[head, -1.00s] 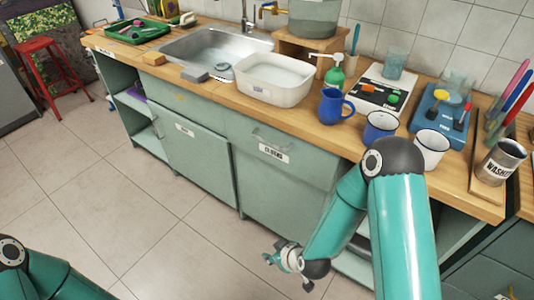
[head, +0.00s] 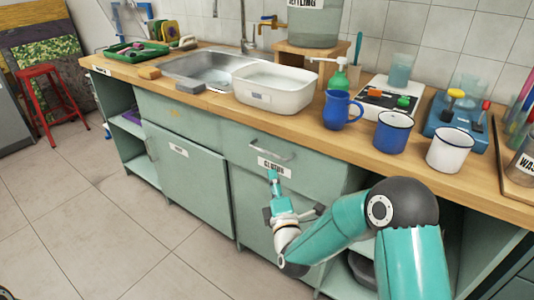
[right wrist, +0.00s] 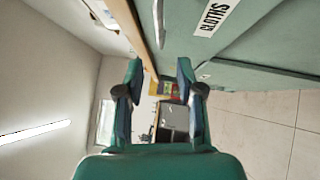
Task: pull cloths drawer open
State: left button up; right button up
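The cloths drawer (head: 309,168) is shut in the green cabinet under the worktop, in the head view. Its front has a metal bar handle (head: 272,152) and a white label. My right gripper (head: 272,177) is in front of the drawer, just below the handle and label, and apart from the handle. In the right wrist view the two fingers of my right gripper (right wrist: 158,78) stand apart with nothing between them. The drawer's CLOTHS label (right wrist: 215,17) and part of the handle (right wrist: 159,22) show at the top there. My left gripper is out of view.
A cupboard door (head: 187,176) is left of the drawer, and an open bay lies under the worktop at right. Above, the worktop (head: 225,105) carries a white basin (head: 274,98), a blue jug (head: 339,110) and mugs. The floor in front is clear.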

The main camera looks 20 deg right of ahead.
aim_at(266, 153)
jog(key=w, duration=0.4)
jog(key=w+d+r, duration=0.1)
jog(key=w, duration=0.7)
jog(key=shift+d+r, duration=0.15)
jog(key=shift+r, duration=0.1)
grip_shut()
jog(key=shift+d, duration=0.1)
